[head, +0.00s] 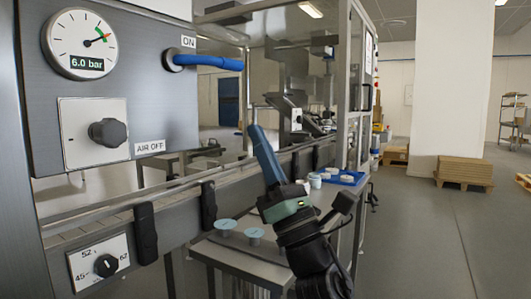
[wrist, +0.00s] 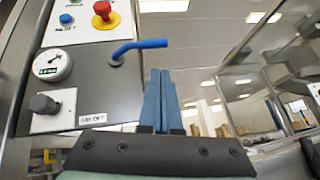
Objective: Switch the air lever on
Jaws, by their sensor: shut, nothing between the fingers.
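The air lever (head: 210,62) is a blue handle on a dark pivot at the right side of the grey panel. It points right, roughly level, beside an ON label (head: 188,42); an AIR OFF label (head: 150,147) sits lower down. In the wrist view the blue lever (wrist: 142,45) extends right from its pivot, above the fingertips. My gripper (head: 256,130) has long blue fingers, pressed together and empty. In the head view it is below and right of the lever, apart from it. It also shows in the wrist view (wrist: 160,75).
A pressure gauge (head: 80,42) reads 6.0 bar. A dark knob (head: 108,132) is below it, and a numbered dial (head: 106,265) lower. A red emergency button (wrist: 101,8) is on the panel. A conveyor rail (head: 170,215) and a blue tray (head: 340,178) lie near my arm.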

